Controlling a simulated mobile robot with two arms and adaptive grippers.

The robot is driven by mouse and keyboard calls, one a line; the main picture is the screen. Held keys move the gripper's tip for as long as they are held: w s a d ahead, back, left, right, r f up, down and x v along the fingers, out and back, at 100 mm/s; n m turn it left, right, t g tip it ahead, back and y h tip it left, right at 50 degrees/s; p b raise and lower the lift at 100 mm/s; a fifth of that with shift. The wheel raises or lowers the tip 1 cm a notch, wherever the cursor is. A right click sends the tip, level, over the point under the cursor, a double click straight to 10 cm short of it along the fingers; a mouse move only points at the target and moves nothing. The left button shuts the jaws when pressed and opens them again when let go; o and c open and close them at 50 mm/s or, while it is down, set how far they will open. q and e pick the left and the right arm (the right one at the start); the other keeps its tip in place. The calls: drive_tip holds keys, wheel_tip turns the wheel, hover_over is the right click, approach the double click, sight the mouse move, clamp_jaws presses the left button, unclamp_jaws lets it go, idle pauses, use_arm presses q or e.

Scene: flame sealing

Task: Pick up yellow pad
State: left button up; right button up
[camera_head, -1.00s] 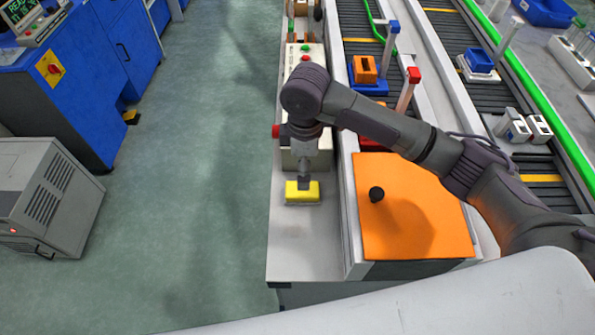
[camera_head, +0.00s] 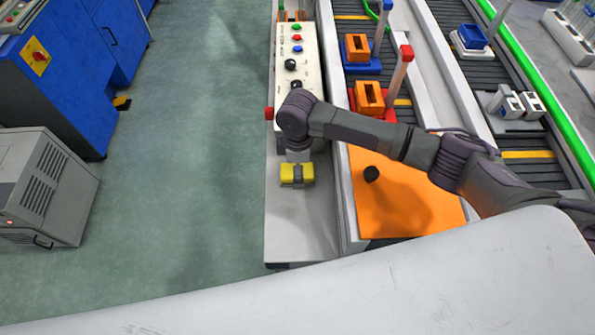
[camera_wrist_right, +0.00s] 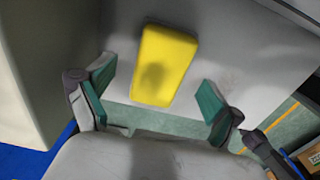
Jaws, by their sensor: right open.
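The yellow pad (camera_head: 285,176) lies on the light grey bench strip left of the orange board in the head view. In the right wrist view the yellow pad (camera_wrist_right: 172,60) lies flat on the grey surface, its near end reaching between the green fingertips. My right gripper (camera_wrist_right: 156,90) is open, one finger to each side of the pad, with nothing held. In the head view my right gripper (camera_head: 298,172) is over the pad and hides part of it; contact cannot be told. My left gripper is not in view.
A control panel (camera_head: 285,75) with coloured buttons stands behind the pad. An orange board (camera_head: 405,205) with a black knob lies to the right. Orange blocks on a blue base (camera_head: 362,66) and a red base (camera_head: 388,114) stand beyond. Open floor lies left.

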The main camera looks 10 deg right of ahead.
wheel_tip(320, 180, down, 2)
drive_tip(key=shift+f, duration=0.1)
drive_tip(key=c, duration=1.4)
drive_tip(key=shift+o, duration=0.2)
wheel_tip(320, 180, up, 10)
drive_tip(key=shift+r, duration=0.1)
drive_tip(key=o, duration=0.7)
drive_tip(key=c, duration=0.4)
drive_tip(key=shift+a, duration=0.1)
drive_tip(key=shift+c, duration=0.2)
